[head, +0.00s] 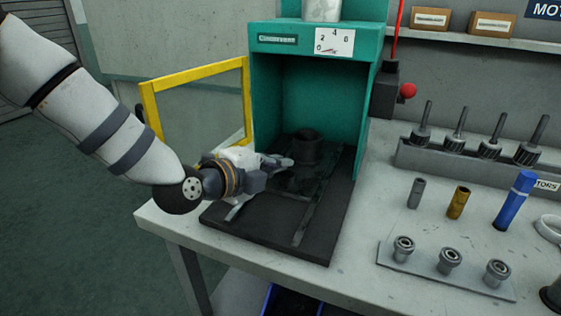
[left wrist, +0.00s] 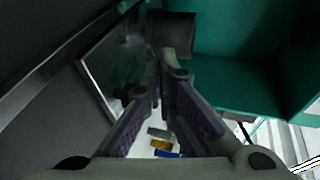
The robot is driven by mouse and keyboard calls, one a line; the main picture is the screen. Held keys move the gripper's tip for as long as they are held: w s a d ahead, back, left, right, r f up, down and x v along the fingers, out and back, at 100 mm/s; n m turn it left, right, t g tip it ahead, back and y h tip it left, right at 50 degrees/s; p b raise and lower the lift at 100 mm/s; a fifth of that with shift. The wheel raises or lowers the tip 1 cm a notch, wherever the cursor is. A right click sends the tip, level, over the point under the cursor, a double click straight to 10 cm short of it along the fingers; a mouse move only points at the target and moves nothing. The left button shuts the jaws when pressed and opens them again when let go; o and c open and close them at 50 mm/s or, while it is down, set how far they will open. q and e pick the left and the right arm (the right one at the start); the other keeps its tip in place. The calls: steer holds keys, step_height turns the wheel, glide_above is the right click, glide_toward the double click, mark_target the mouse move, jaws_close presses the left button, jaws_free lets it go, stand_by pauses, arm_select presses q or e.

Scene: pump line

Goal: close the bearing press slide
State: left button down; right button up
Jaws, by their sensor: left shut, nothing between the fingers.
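The bearing press (head: 320,46) is a teal housing with an open front at the back of the bench. Its black slide carries a dark round nest (head: 306,146), which stands in the press opening above the dark rails. The nest also shows as a dark cylinder in the left wrist view (left wrist: 173,34). My left gripper (head: 288,162) is shut and empty, its fingertips just in front of and left of the nest. In the left wrist view the fingertips (left wrist: 165,76) look close to the nest; I cannot tell whether they touch. My right gripper is not in view.
A yellow-framed clear door (head: 148,110) stands open left of the press, behind my left arm. A red-knobbed lever (head: 407,91) is at the press's right. Bearings on a plate (head: 420,268), small cylinders and a rotor rack (head: 430,156) occupy the bench's right side.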

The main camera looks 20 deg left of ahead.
mark_target(297, 148)
arm_select(q)
steer(key=b+x, duration=0.1)
steer(key=x, duration=0.4)
steer(key=shift+w+f, duration=0.25)
steer(key=shift+w+d+r, duration=0.1)
steer(key=shift+w, duration=0.15)
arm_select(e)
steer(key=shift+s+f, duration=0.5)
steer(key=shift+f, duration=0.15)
arm_select(q)
steer(key=shift+w, duration=0.1)
steer(key=w, duration=0.5)
steer(key=shift+w+d+f+b, duration=0.15)
steer(key=shift+f+b, duration=0.05)
steer(key=shift+b, duration=0.2)
steer(key=shift+w+r, duration=0.1)
steer(key=shift+w, duration=0.1)
steer(key=shift+r, duration=0.1)
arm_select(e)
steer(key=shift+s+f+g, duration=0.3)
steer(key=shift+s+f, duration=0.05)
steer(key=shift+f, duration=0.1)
arm_select(q)
steer(key=shift+r, duration=0.15)
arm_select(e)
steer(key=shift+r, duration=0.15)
